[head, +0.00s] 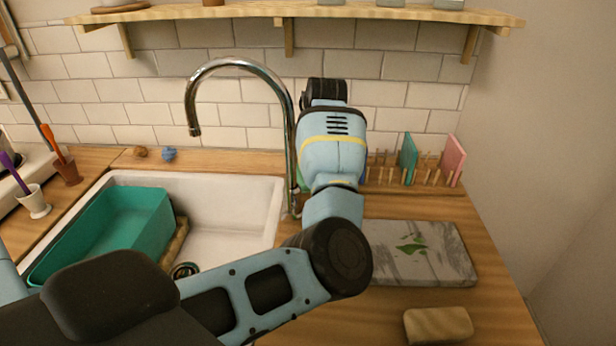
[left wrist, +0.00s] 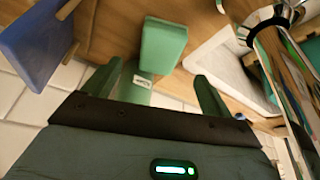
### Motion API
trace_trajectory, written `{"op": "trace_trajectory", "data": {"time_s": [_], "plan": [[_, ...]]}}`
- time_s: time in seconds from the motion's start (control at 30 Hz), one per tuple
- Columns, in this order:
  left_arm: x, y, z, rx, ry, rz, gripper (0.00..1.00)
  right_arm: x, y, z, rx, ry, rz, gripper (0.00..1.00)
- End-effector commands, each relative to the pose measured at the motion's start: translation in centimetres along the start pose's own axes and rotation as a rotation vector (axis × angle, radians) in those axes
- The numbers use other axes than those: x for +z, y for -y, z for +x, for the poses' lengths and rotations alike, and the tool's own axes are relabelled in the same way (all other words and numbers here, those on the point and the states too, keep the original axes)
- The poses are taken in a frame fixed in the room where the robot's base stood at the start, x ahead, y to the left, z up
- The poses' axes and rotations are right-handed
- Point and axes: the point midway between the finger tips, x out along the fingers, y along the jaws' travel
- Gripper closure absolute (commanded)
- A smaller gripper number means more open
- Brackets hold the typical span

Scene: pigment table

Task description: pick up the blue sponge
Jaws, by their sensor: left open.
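A small blue lump (head: 169,154), which may be the blue sponge, lies on the back ledge behind the sink in the head view. A small blue spot (left wrist: 240,117) shows by the right finger in the left wrist view; I cannot tell if it is the same thing. My left arm reaches over the counter right of the tap; its gripper is hidden in the head view. In the left wrist view my left gripper (left wrist: 158,88) is open. A green block-like object with a white label (left wrist: 163,45) appears between or beyond its fingers; contact is unclear. My right gripper is not in view.
The chrome tap (head: 232,62) stands close left of my arm. A teal basin (head: 118,225) sits in the white sink (head: 235,190). A peg rack (head: 432,180) holds coloured boards. A marble board (head: 435,262) and a tan block (head: 437,325) lie on the right counter.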

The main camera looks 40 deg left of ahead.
Motion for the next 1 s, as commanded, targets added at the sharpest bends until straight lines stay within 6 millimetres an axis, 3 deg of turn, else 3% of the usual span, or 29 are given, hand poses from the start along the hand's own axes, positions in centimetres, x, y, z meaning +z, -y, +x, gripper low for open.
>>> {"op": "trace_trajectory", "data": {"time_s": [0.13, 0.5, 0.87, 1.0], "plan": [[0.0, 0.0, 1.2, -0.002, 0.001, 0.000, 0.15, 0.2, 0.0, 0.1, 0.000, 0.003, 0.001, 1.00], [0.0, 0.1, 6.9, -0.001, 0.002, 0.000, 0.15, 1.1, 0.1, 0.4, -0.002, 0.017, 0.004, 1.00], [-0.1, 0.0, 7.4, 0.001, 0.000, -0.001, 0.15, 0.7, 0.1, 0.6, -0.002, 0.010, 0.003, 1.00], [-0.1, 0.0, 7.4, 0.001, 0.000, -0.001, 0.34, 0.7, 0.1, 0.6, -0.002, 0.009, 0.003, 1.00]]}}
